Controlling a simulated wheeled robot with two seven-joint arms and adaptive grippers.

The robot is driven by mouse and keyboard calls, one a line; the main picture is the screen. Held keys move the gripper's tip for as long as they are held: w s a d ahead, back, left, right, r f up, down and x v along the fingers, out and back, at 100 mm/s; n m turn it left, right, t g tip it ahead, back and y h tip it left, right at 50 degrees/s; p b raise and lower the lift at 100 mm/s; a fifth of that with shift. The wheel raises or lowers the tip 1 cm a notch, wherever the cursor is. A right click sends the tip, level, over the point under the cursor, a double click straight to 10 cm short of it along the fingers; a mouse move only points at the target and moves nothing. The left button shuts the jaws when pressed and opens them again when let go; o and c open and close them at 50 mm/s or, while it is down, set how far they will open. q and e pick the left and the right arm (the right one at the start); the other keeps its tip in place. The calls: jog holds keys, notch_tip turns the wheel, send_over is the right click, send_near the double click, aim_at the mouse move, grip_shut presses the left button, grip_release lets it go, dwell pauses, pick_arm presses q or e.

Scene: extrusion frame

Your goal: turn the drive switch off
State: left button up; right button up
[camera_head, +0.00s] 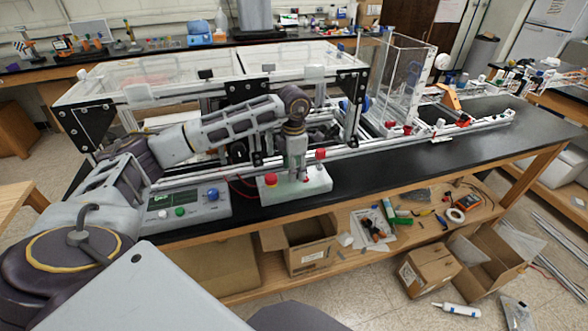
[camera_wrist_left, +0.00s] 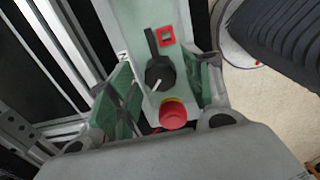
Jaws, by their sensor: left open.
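A pale control box (camera_head: 318,186) sits near the front edge of the black bench. It has a red mushroom button (camera_head: 270,180), which also shows in the left wrist view (camera_wrist_left: 174,114). Beyond that button, the wrist view shows a black knob (camera_wrist_left: 160,73) with a long dark bar and a white mark, then a small red square switch (camera_wrist_left: 167,37). No full label is readable. My left gripper (camera_head: 297,174) points down over the box. Its green-padded fingers (camera_wrist_left: 165,75) are open on either side of the knob; contact cannot be told. My right gripper is not in view.
A grey console (camera_head: 185,204) with a display, green button and blue knob stands left of the box. The extrusion frame (camera_head: 245,95) rises behind, close to my left arm. The bench right of the box (camera_head: 400,160) is clear.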

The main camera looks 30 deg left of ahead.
pick_arm(q)
notch_tip(320, 180, up, 12)
jog(key=shift+f, duration=0.15)
dwell(0.5)
jog(key=shift+d, duration=0.1)
dwell(0.4)
